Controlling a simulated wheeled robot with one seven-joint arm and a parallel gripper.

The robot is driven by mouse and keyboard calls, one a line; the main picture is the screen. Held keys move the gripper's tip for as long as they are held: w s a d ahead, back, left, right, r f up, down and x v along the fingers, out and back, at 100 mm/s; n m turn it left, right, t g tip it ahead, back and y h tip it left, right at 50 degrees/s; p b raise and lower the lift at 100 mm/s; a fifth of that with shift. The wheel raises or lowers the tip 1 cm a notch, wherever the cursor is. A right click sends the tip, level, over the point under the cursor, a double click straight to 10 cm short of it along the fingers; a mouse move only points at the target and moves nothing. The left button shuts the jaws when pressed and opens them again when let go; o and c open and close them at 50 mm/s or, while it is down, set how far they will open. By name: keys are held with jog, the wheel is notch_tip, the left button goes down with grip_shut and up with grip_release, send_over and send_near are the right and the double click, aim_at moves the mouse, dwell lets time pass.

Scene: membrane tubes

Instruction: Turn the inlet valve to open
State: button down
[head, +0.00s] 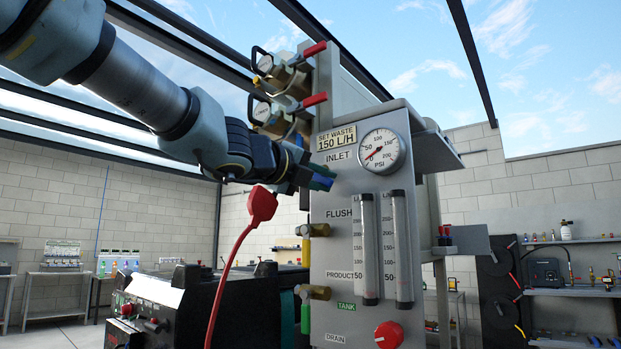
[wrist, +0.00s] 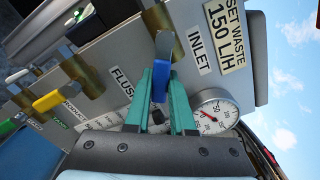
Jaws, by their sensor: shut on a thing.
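The inlet valve has a blue lever handle (wrist: 165,48) beside the INLET label (wrist: 199,50) on the grey panel (head: 331,235). In the wrist view, my gripper (wrist: 160,84) has its green fingers closed on the two sides of this handle. In the head view, my gripper (head: 322,178) is at the panel's upper left edge, just below the INLET label (head: 340,155). My fingers and wrist hide most of the valve body there. I cannot tell the handle's exact opening angle.
The pressure gauge (head: 381,151) is close to the right of my gripper. Yellow (wrist: 47,101) and green (wrist: 8,127) valve handles stand along the same panel edge. A red cable (head: 230,270) hangs below my wrist. Two clear flow tubes (head: 385,250) and a red knob (head: 388,335) are on the panel.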

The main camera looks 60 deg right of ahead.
jog(key=r+n+p, duration=0.1)
jog(key=n+p, duration=0.1)
jog(key=n, duration=0.1)
jog(key=shift+s+r+n+p, duration=0.25)
jog(key=shift+r+n+p, duration=0.05)
jog(key=shift+r+p, duration=0.05)
jog(key=shift+r+n+p, duration=0.2)
jog(key=shift+n+p, duration=0.3)
jog(key=shift+n, duration=0.2)
jog(key=shift+r+n+p, duration=0.2)
jog(key=shift+n+p, duration=0.3)
jog(key=shift+n, duration=0.2)
jog(key=c, duration=0.8)
grip_release()
jog(key=shift+s, duration=0.1)
jog(key=shift+o, duration=0.2)
jog(key=a+b, duration=0.1)
jog(key=a, duration=1)
jog(key=shift+w, duration=0.35)
jog(key=shift+d, duration=0.1)
